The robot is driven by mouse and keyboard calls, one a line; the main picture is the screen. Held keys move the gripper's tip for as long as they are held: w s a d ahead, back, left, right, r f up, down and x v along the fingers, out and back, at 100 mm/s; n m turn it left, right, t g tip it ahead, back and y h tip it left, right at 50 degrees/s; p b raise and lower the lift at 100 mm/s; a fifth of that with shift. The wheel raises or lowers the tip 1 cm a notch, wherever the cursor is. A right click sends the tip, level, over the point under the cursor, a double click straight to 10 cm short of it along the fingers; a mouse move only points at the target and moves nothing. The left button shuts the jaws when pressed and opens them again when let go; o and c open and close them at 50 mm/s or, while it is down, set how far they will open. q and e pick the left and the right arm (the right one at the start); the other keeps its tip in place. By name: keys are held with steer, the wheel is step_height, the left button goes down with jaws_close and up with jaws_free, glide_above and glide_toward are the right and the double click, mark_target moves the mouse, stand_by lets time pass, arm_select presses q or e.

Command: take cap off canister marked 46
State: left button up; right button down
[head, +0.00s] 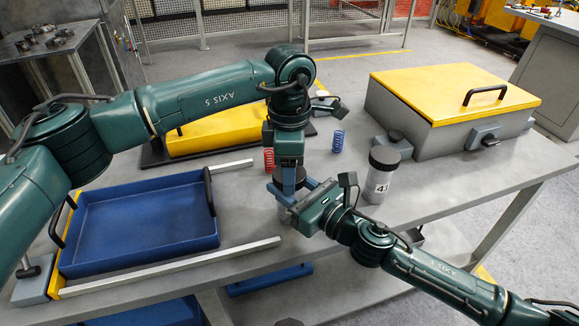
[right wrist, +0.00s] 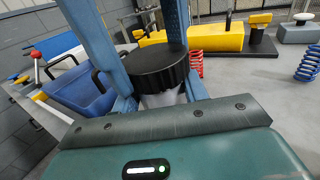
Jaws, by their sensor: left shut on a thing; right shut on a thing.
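A canister (head: 287,215) with a dark cap stands on the grey table at its middle, mostly hidden by my grippers. Its marking is not visible. My left gripper (head: 288,178) points down from above and is shut on the ribbed black cap (right wrist: 157,68), a finger on each side. My right gripper (head: 298,196) is shut on the pale body (right wrist: 163,99) just below the cap. The cap sits on the body in the right wrist view. A second canister (head: 379,180), clear with a black cap, stands upright to the right; its label starts with 4, the rest is unclear.
A blue tray (head: 140,262) lies left between pale rails. A red spring (head: 269,160) and a blue spring (head: 338,141) stand behind the grippers. A yellow block (head: 205,135) lies behind. A grey box with yellow lid (head: 450,88) stands at the back right.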

arm_select(q)
steer(key=n, duration=0.4)
steer(key=shift+n, duration=0.3)
steer(key=n, duration=1.7)
steer(key=shift+n, duration=0.3)
steer(key=n, duration=0.8)
steer(key=shift+r+n, duration=0.1)
steer(key=shift+n, duration=0.2)
steer(key=shift+r, duration=0.1)
steer(key=shift+r, duration=1)
